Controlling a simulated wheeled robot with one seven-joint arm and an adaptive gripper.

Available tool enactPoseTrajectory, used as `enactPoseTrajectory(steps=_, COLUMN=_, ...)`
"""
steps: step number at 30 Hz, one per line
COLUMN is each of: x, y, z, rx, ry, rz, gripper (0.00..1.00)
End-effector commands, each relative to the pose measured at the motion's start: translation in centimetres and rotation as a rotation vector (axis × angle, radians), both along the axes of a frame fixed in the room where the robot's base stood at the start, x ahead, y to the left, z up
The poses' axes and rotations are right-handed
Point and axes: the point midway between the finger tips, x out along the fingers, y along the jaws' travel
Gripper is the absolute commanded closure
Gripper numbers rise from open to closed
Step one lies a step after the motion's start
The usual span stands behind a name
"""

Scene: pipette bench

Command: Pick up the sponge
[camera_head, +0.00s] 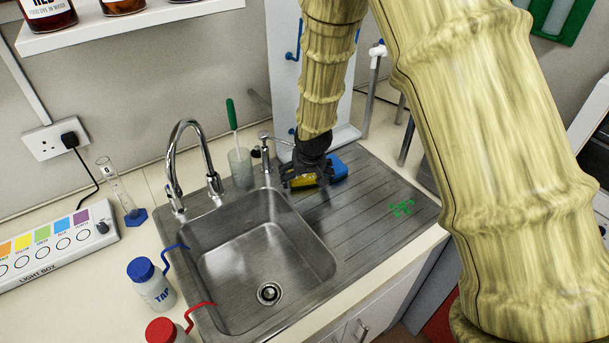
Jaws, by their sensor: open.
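The sponge (339,169) appears as a blue and yellow block on the ribbed steel drainboard, just right of the sink basin. Blue shows on its right and yellow on its left. My gripper (309,177) is dark, points down and is right at the sponge, hiding its middle. My gripper is open. Whether its fingers touch the sponge or stand around it cannot be told from this view.
The sink basin (245,255) lies left of the gripper, with a curved tap (187,150) behind it. A beaker with a green-handled brush (240,165) and a soap pump (266,150) stand close by. The drainboard's right part (385,225) is clear except for a green mark.

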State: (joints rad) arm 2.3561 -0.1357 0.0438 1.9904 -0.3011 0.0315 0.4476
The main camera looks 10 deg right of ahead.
Motion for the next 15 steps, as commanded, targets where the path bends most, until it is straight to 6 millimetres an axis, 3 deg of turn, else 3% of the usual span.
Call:
enactPoseTrajectory(steps=11, x=0.26, y=0.04, z=-0.64, rx=0.001, ry=-0.001, rz=0.001, gripper=0.00)
enactPoseTrajectory(steps=12, x=0.26, y=0.04, z=-0.64, rx=0.001, ry=-0.001, rz=0.001, gripper=0.02)
enactPoseTrajectory(steps=15, x=0.25, y=0.04, z=-0.63, rx=0.001, ry=-0.001, rz=0.001, gripper=0.20)
